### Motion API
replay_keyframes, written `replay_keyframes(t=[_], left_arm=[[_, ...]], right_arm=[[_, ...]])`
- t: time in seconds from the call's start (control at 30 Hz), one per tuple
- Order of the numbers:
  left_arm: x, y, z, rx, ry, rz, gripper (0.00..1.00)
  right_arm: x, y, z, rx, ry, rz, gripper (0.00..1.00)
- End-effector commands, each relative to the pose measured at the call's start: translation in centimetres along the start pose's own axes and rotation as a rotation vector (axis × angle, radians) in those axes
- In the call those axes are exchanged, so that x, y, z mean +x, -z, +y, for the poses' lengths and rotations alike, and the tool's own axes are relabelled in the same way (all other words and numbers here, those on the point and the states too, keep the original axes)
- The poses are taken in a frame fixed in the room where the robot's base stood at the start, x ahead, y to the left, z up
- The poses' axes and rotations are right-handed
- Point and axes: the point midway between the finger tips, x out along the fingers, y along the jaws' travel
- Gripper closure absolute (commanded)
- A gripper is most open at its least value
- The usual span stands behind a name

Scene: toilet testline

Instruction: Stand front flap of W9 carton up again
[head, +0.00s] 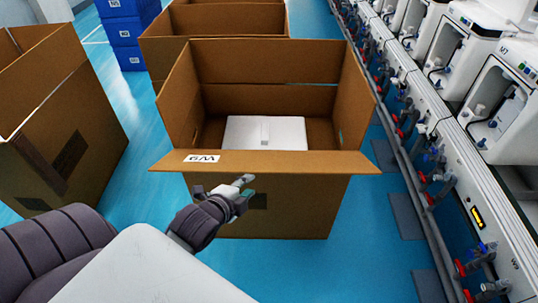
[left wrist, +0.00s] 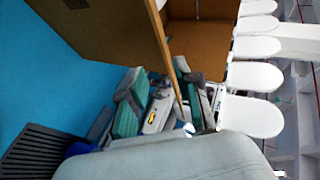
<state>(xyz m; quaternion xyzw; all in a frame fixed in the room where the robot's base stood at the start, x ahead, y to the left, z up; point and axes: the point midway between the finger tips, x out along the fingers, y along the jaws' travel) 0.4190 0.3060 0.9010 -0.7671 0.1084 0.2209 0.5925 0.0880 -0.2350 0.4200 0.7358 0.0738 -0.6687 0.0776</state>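The W9 carton (head: 300,205) is an open brown box. Its front flap (head: 290,162) is folded outward, lying roughly level toward me, with the W9 label (head: 202,158) upside down on it. The other flaps stand up. A white lidded item (head: 264,132) lies inside. My left gripper (head: 246,187) is just below the flap's front edge, left of its middle, with its fingers apart. In the left wrist view, the open fingers (left wrist: 165,110) show with a thin cardboard edge (left wrist: 172,72) running down between them; I cannot tell whether they touch it. My right gripper is out of view.
Another open carton (head: 60,120) stands at the left, and one (head: 225,18) stands behind. Blue crates (head: 127,32) are at the back left. A test line (head: 450,150) with white units and pipes runs along the right. Blue floor shows between.

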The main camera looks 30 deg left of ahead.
Motion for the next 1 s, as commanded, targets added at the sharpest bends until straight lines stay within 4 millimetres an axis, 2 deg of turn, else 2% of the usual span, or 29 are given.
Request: replay_keyframes(t=[0.03,0.17,0.7,0.83,1.0], left_arm=[[-0.1,0.0,-0.5,0.011,0.007,0.001,0.68],[1.2,0.0,-0.5,0.014,0.010,0.001,0.68],[11.6,0.1,-0.5,0.010,0.008,0.002,0.68],[13.0,0.1,-0.5,0.011,0.008,0.002,0.68],[13.7,0.1,-0.4,0.012,0.007,0.002,0.68]], right_arm=[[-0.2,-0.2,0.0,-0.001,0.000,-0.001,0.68],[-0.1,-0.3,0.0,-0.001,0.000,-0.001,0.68],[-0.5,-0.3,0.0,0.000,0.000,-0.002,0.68],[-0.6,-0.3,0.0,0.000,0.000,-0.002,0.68],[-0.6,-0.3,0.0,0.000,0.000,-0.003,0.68]])
